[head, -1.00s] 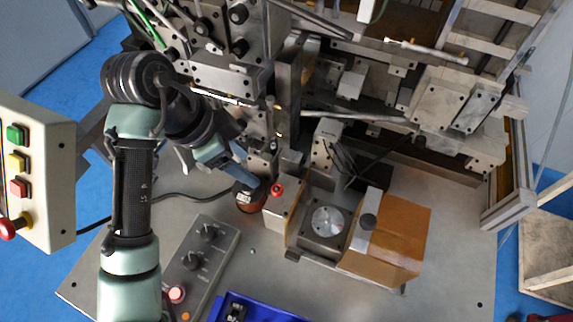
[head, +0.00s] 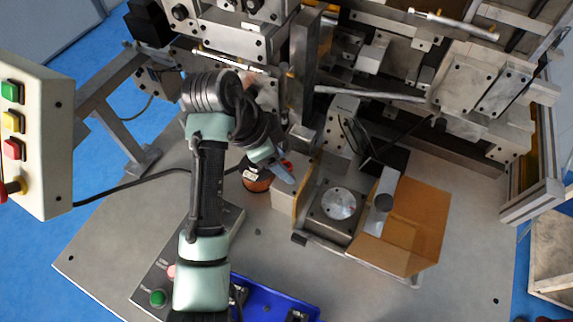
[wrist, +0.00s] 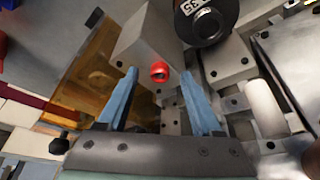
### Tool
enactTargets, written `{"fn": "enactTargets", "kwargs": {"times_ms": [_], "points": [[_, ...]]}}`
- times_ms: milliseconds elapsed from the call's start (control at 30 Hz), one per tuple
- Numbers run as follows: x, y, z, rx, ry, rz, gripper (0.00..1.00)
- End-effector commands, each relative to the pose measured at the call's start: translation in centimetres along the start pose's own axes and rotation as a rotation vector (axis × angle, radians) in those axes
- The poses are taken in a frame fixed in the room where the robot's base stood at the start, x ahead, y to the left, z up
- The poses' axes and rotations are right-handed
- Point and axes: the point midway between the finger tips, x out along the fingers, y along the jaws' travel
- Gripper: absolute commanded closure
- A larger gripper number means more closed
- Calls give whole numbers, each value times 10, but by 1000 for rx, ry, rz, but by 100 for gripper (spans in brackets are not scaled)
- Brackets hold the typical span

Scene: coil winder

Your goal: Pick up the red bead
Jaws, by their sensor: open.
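The red bead (wrist: 160,72) shows in the wrist view, between the tips of my gripper's two blue fingers and in front of the grey block (wrist: 150,38). It looks small and round with a dark hole. My gripper (wrist: 159,76) is open, with a finger to each side of the bead. I cannot tell whether either finger touches it. In the head view, my gripper (head: 284,174) is over the back left of the grey block (head: 285,197) beside the fixture. Only a bit of red shows there, mostly hidden by the gripper.
A copper-coloured spool (head: 256,183) stands just left of the block. A round metal disc (head: 338,203) and an amber guard (head: 418,228) are to the right. A blue tray (head: 275,298) lies in front. Machine frames crowd the back; the bench at front right is clear.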

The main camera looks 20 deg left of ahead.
Motion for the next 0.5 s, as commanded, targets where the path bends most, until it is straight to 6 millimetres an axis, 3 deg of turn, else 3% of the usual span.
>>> {"fn": "enactTargets", "kwargs": {"times_ms": [267, 500], "points": [[4, 0, 0, 0, 0, -1, 34], [4, 0, 0, 0, 0, -1, 75]]}}
